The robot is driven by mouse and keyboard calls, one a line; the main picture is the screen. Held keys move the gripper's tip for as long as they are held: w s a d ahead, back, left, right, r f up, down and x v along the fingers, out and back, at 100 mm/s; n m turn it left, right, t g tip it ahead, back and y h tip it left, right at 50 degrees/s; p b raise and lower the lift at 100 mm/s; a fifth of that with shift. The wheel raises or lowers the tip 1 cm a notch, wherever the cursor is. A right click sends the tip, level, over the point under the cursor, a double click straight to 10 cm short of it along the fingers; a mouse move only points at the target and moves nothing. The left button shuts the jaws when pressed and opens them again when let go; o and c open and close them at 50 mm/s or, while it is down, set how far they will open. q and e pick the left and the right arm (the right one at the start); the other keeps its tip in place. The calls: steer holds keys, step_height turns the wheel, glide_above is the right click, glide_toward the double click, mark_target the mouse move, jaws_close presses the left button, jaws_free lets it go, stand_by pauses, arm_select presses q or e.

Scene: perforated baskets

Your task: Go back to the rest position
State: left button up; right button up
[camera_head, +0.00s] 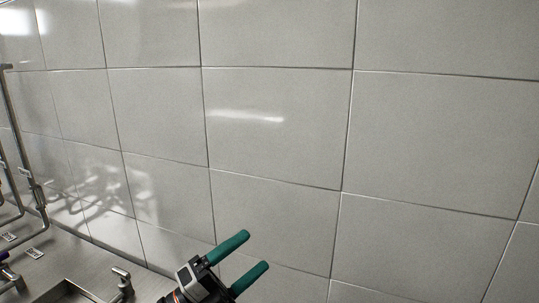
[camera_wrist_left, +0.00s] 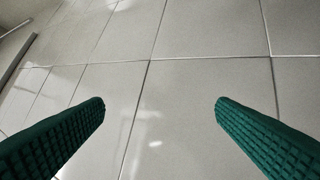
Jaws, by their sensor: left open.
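My left gripper (camera_head: 256,250) shows at the bottom middle of the head view, with two green fingers pointing up and to the right. It is raised in front of the tiled wall (camera_head: 270,110). The same gripper (camera_wrist_left: 160,102) fills the lower corners of the left wrist view, its fingers wide apart with only wall tiles between them. It is open and empty. My right gripper does not show in either view.
A metal counter (camera_head: 45,262) with a sink edge runs along the lower left of the head view. A metal faucet-like fitting (camera_head: 122,280) stands near the gripper. Metal pipes (camera_head: 12,105) rise at the far left. The space before the wall looks clear.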

arm_select(q)
steer(key=s+a+f+n+t+y, duration=0.3)
steer(key=a+f+n+y, duration=1.35)
steer(key=n, duration=0.75)
steer(key=s+f+n+g+y, duration=0.1)
steer(key=s+f+n+g, duration=0.1)
steer(key=s+f+g, duration=0.7)
steer(key=s+f+n+g+y, duration=0.25)
steer(key=s+f, duration=0.35)
steer(key=s, duration=0.6)
step_height(320, 180, down, 24)
steer(key=g+h, duration=0.1)
steer(key=s+a+f+g, duration=0.1)
steer(key=s+a+f, duration=0.1)
steer(key=s+f, duration=1.5)
steer(key=shift+s+a+f+m, duration=0.3)
steer(key=shift+a+f+m, duration=0.05)
steer(key=shift+f+m, duration=0.1)
